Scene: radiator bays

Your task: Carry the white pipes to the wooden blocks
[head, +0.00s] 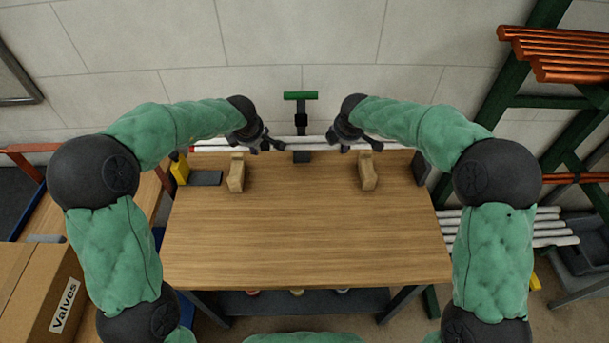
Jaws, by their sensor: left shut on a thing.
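A white pipe (285,142) lies level along the back edge of the wooden workbench, spanning behind the two blocks. One wooden block (236,173) stands left of the bench's middle and the other wooden block (367,171) stands right of it. My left gripper (262,141) is shut on the pipe, behind the left block. My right gripper (356,140) is at the pipe behind the right block; its fingers are too dark and small to read. More white pipes (553,232) lie on a rack at the lower right, partly hidden by my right arm.
A dark stand with a green bar (300,96) rises at the bench's back middle, between my grippers. A yellow item (180,170) and a dark plate (205,178) sit at the back left. The bench top (300,235) is clear in front. Copper pipes (560,52) are racked upper right.

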